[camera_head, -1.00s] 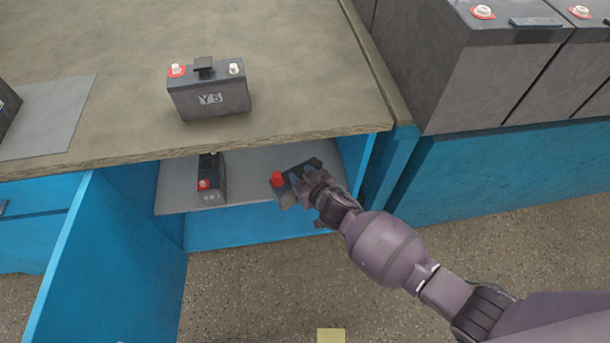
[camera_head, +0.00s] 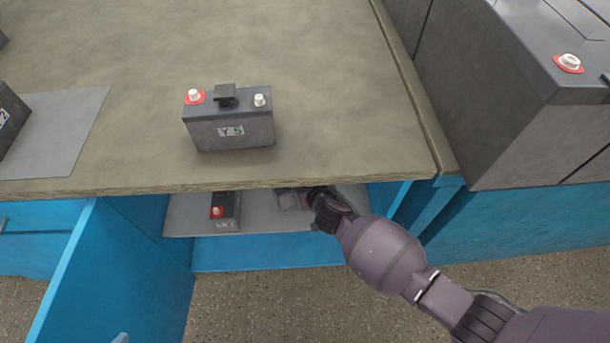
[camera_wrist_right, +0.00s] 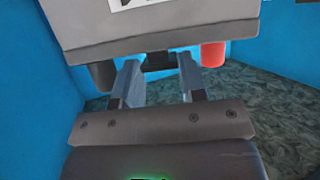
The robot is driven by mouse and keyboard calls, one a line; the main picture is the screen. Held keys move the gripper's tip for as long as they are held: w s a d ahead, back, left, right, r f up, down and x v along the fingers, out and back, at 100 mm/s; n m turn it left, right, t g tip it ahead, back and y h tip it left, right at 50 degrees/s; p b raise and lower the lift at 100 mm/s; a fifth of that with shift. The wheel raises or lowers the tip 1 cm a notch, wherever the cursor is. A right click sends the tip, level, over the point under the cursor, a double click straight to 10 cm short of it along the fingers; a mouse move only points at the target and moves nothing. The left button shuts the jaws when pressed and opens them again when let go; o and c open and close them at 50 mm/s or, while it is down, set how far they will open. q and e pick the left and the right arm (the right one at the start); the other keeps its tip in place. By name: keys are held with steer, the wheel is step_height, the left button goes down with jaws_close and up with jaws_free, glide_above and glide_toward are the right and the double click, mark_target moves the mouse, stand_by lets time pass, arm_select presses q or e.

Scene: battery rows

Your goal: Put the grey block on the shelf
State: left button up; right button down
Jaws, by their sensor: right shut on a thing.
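The grey block, a battery with a red terminal and a black terminal, fills the top of the right wrist view (camera_wrist_right: 160,30). My right gripper (camera_wrist_right: 158,66) is shut on its black handle. In the head view only a small part of the held block (camera_head: 287,199) shows, below the worktop edge. The right gripper's fingers are mostly hidden there by the wrist and worktop. The grey shelf (camera_head: 182,218) is inside the blue cabinet. I cannot tell whether the block touches the shelf. My left gripper is not in view.
Another dark battery (camera_head: 225,212) stands on the shelf to the left. A battery marked Y5 (camera_head: 231,132) stands on the worktop (camera_head: 340,130) above. The open blue door (camera_head: 110,275) bounds the left side. Large grey batteries (camera_head: 530,130) stand at the right.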

steer(key=shift+s+a+f, duration=0.1)
steer(key=shift+f, duration=0.3)
step_height(320, 180, down, 2)
steer(key=shift+s+b, duration=0.1)
steer(key=shift+b, duration=0.8)
steer(key=shift+f, duration=0.25)
steer(key=shift+w, duration=0.2)
steer(key=shift+w+r, duration=0.1)
steer(key=shift+r, duration=0.15)
steer(key=shift+f+b, duration=0.25)
steer(key=shift+b, duration=0.05)
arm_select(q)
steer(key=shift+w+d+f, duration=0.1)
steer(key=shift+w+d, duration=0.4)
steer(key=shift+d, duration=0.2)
arm_select(e)
steer(key=c, duration=0.7)
jaws_free()
steer(key=shift+f, duration=0.1)
